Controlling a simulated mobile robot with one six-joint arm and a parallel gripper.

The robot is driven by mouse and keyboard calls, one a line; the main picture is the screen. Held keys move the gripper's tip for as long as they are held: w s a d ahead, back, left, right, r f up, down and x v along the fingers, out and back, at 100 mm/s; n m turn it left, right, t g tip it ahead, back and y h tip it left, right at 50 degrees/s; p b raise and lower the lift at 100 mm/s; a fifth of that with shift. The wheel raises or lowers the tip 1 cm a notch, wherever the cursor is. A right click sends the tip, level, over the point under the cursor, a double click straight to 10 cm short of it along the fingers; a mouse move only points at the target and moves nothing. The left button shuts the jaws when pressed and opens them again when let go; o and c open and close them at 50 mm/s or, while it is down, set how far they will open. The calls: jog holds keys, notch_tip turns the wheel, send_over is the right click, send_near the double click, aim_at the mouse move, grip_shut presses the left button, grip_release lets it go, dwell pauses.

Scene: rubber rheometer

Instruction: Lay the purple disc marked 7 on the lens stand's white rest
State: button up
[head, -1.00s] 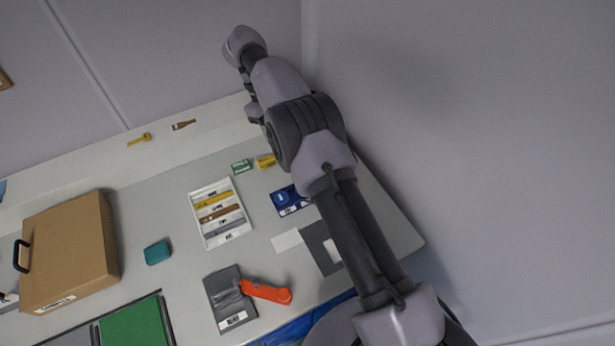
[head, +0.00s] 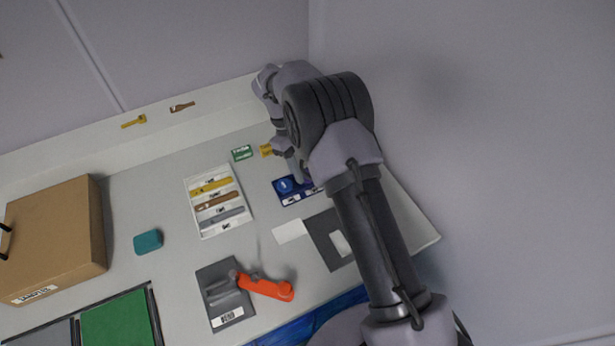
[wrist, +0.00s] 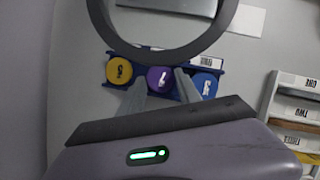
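The purple disc (wrist: 159,79) sits in the middle of a dark blue rack (wrist: 222,63), between a yellow disc (wrist: 119,71) and a blue disc (wrist: 205,84). My gripper (wrist: 161,82) is open, with one finger on each side of the purple disc. I cannot tell whether the fingers touch it. In the head view my gripper (head: 297,172) is over the rack (head: 292,201), partly hiding it. A dark grey plate with a white patch (head: 342,243), seemingly the lens stand's base and rest, lies in front of the rack, partly behind my arm.
A dark ring (wrist: 190,48) crosses the top of the wrist view. A white card (head: 290,231) lies beside the plate. A white tray of labelled strips (head: 230,222) is left of the rack. An orange-handled tool (head: 265,287) lies nearer, and a cardboard box (head: 55,235) stands far left.

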jog(key=c, duration=0.7)
grip_shut()
jog(key=shift+r, duration=0.25)
jog(key=shift+s+a+r+p, duration=0.15)
jog(key=shift+s+r+p, duration=0.15)
jog(key=shift+r+p, duration=0.3)
jog(key=s+a, duration=0.2)
jog(key=s, duration=0.3)
jog(key=s+a+p, duration=0.1)
jog(key=s+a, duration=0.1)
jog(key=s, duration=0.3)
jog(key=s+a+p, duration=0.1)
jog(key=s+a, duration=0.1)
jog(key=s, duration=0.3)
jog(key=shift+s, duration=0.15)
jog(key=s+d+r, duration=0.2)
jog(key=d, duration=0.4)
jog(key=s+d+r, duration=0.2)
jog(key=d+r, duration=0.1)
jog(key=d, duration=0.4)
jog(key=shift+r, duration=0.35)
